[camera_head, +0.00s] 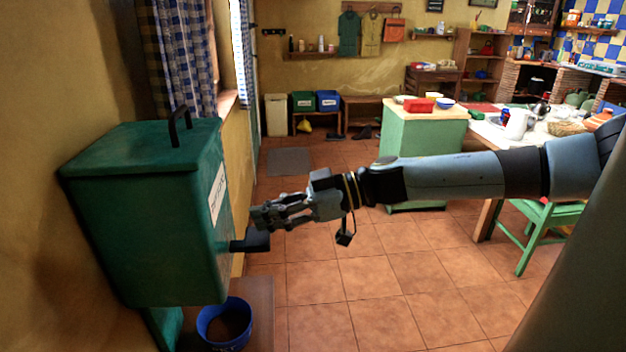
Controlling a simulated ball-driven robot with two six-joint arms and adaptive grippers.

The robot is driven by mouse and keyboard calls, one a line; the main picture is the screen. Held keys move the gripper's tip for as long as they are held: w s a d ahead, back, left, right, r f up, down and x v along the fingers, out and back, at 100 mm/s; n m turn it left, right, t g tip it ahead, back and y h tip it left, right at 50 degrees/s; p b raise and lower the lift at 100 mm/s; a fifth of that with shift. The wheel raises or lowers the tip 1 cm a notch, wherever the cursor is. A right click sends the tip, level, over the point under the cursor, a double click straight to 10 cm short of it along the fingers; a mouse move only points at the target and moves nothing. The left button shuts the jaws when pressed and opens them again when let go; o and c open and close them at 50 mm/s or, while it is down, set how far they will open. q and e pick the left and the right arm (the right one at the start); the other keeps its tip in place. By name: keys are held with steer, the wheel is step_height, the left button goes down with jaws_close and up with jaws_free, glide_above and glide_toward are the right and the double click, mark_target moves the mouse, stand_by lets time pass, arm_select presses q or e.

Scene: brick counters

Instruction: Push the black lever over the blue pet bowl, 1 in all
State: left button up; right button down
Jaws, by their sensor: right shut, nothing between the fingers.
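A green dispenser box (145,215) with a lid and a black top handle stands at the left by the wall. A black lever (257,241) sticks out from the lower part of its right side. The blue pet bowl (225,325) stands below the lever, with something brown inside. My right gripper (256,219) reaches in from the right, shut and empty. Its fingertips are just above the lever, beside the box's labelled face; I cannot tell whether they touch the lever. My left gripper is not in view.
The yellow wall and a checked curtain (183,55) are close behind the box. A green cabinet (425,140), a table and a green chair (545,225) stand at the right. The tiled floor (370,285) in front is clear.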

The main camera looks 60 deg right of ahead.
steer(key=p+v, duration=0.3)
steer(key=v, duration=0.6)
steer(key=shift+s+d, duration=0.25)
steer(key=shift+d, duration=0.05)
steer(key=shift+f, duration=0.15)
stand_by(0.3)
